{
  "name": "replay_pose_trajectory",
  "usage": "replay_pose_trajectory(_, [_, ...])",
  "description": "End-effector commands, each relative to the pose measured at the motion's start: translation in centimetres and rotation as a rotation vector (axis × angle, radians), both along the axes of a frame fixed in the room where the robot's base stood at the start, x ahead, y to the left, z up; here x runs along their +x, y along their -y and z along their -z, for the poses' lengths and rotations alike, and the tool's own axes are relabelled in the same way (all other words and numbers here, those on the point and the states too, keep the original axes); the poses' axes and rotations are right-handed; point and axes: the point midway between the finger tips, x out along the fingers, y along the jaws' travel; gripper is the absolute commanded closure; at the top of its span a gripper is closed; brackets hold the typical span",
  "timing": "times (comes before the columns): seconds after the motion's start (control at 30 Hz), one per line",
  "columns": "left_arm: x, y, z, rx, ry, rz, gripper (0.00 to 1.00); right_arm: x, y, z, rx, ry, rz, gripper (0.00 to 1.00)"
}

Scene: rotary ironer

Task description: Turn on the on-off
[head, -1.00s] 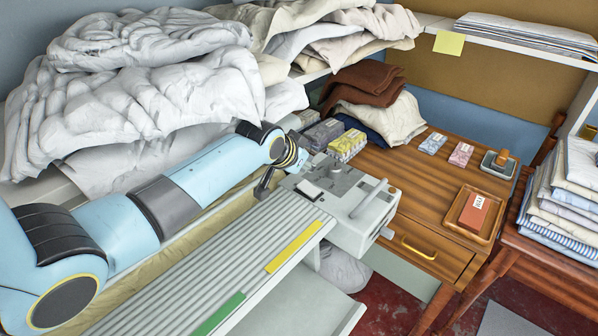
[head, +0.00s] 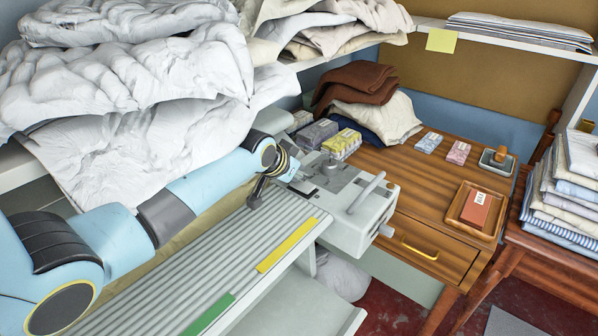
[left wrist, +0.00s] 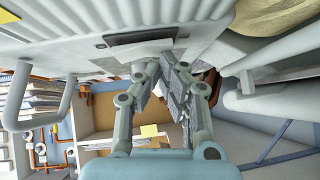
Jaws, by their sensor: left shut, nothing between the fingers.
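The ironer has a long ribbed bed (head: 215,255) and a grey control box (head: 355,205) at its right end. A small dark plate (head: 303,187) lies on the box's top, near its left edge. I cannot tell for certain which part is the on-off. My left gripper (head: 277,186) is by the left end of the box. In the left wrist view, my left gripper (left wrist: 164,66) is shut and empty, its tips close below a dark recessed plate (left wrist: 140,38) on a pale surface. Contact cannot be told. My right gripper is not in view.
White bedding (head: 130,90) is heaped behind my left arm. A bar handle (head: 366,192) stands up from the box. A wooden cabinet (head: 445,190) with small packets and a tray (head: 463,219) stands to the right. Folded linen (head: 565,200) is stacked at far right.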

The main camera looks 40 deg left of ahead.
Motion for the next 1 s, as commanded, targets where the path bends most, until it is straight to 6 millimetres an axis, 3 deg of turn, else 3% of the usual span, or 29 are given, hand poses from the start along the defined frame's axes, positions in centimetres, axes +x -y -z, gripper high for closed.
replay_pose_trajectory(1.0, [-0.2, 1.4, -0.1, 0.002, -0.002, 0.000, 1.00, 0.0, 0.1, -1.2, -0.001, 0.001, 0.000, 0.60])
